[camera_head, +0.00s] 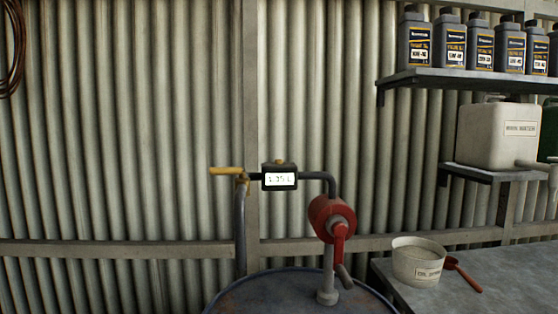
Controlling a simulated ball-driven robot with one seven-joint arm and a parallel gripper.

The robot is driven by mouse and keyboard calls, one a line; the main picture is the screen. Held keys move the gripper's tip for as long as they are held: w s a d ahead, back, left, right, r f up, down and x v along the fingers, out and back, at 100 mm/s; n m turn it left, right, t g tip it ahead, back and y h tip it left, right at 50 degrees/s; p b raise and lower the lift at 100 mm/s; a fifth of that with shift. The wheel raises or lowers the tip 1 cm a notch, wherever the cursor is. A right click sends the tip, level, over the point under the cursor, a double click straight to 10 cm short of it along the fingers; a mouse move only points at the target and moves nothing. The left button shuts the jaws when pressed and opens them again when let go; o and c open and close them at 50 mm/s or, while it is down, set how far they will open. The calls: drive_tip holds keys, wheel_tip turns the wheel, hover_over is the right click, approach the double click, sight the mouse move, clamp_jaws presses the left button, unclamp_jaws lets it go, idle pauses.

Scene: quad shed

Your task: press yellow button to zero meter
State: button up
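The meter (279,180) is a small dark box with a lit white display, set in the pipe above the drum. Its display shows a short reading that looks like "1.37 L", but the digits are too small to be sure. The yellow button (279,162) is a small dull-yellow knob on top of the meter, and nothing touches it. I cannot tell whether it is pressed in. My gripper is not in view.
A yellow lever (226,170) sits left of the meter on an upright pipe. A red pump (327,213) stands on the blue drum (262,296). A white tub (417,264) and red scoop (460,270) are on the bench. Several bottles fill the shelf (470,80).

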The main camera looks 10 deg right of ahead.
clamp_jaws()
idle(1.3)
